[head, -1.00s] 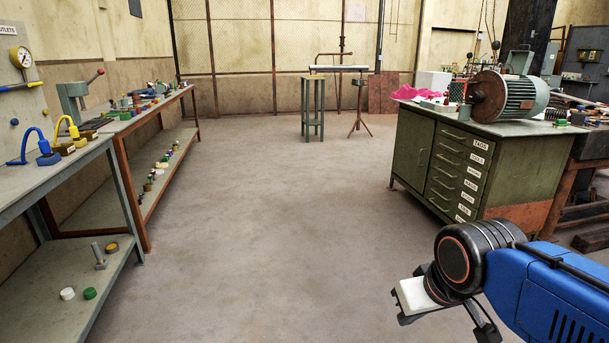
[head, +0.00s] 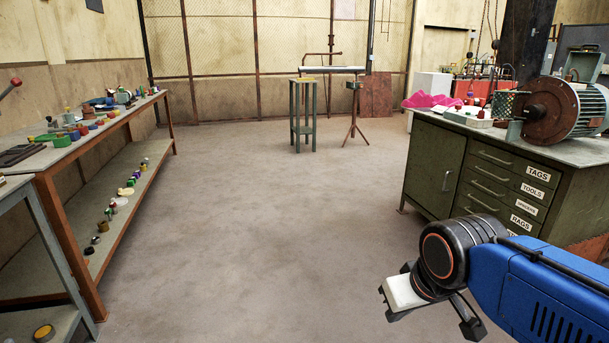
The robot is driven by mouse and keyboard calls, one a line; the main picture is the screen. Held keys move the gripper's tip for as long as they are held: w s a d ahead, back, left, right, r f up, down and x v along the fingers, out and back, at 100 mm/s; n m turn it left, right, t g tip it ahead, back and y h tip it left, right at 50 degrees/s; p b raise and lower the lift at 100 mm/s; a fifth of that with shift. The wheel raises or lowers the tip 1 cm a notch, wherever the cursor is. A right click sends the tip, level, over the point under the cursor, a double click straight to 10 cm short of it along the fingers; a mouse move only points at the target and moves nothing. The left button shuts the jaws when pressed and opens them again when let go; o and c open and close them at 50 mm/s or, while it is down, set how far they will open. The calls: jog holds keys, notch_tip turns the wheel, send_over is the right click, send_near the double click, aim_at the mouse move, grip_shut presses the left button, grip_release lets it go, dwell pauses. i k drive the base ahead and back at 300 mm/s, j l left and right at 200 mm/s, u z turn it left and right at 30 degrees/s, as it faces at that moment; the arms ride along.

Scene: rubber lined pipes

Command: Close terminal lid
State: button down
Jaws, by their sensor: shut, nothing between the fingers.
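A green-grey electric motor (head: 578,108) lies on its side on the green cabinet at the right, with a rusty brown round end facing left. A grey plate that looks like its terminal lid (head: 584,64) stands raised on top of it. The inside of the terminal box is too small to make out. My gripper (head: 428,308) is at the lower right, in front of the cabinet and well apart from the motor.
The green cabinet (head: 438,165) with labelled drawers bears a pink cloth (head: 432,101) and small parts. A long workbench (head: 88,130) with loose parts runs along the left. A stool (head: 303,115) and a pipe stand (head: 354,105) are at the back. The middle floor is clear.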

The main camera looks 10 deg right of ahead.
aim_at(589, 65)
jog(key=i+z, duration=0.5)
jog(key=i+j+z, duration=0.3)
jog(key=i+z, duration=0.15)
jog(key=i, duration=0.2)
jog(key=i+l+z, duration=0.15)
jog(key=z, duration=0.3)
jog(key=i+z, duration=0.35)
jog(key=z, duration=0.15)
jog(key=i+z, duration=0.25)
jog(key=z, duration=0.2)
